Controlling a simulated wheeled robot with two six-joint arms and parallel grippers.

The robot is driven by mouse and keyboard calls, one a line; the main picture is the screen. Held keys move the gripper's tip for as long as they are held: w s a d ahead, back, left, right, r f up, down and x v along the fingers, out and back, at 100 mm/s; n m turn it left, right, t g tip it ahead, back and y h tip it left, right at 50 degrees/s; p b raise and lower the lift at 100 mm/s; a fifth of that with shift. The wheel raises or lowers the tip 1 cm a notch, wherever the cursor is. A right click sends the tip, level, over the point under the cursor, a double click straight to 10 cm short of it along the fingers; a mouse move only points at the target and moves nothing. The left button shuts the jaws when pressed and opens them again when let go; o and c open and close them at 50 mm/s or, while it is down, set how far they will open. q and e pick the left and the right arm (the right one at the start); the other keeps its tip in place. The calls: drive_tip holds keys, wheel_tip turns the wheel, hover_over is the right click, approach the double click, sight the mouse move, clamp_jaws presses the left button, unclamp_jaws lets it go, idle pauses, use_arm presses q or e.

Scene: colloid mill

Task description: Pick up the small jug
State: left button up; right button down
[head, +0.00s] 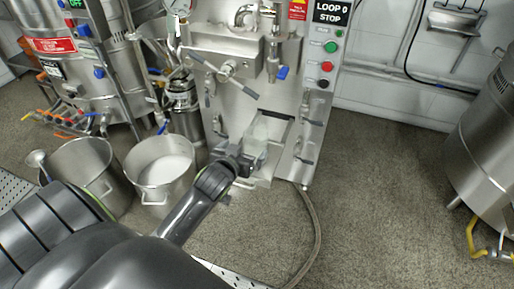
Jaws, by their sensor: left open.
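A small pale, translucent jug (260,132) stands in the recess at the lower front of the steel mill. My left arm reaches in from the lower left, and its dark left gripper (246,162) is at the near left side of the jug's lower part. The gripper is open, and it hides part of the jug's base. I cannot tell whether the fingers touch the jug. My right gripper is not in view.
The steel mill (222,100) has levers and clamps around the recess. Two steel pots, one with white contents (172,168) and one with a ladle (78,160), stand at left. A hose (318,235) lies on the floor. A steel vessel (490,140) stands at right, with clear floor between.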

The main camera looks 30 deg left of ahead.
use_arm(q)
drive_tip(key=b, duration=0.2)
approach(260, 130)
drive_tip(key=shift+b+x, duration=0.6)
drive_tip(key=shift+x, duration=2.15)
drive_tip(key=shift+f, duration=0.1)
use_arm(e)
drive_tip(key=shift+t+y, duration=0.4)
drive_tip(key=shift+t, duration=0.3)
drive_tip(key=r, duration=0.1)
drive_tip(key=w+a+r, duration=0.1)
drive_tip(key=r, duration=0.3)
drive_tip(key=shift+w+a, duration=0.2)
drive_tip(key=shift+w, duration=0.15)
use_arm(q)
drive_tip(key=c, duration=1.5)
drive_tip(key=shift+s, duration=0.1)
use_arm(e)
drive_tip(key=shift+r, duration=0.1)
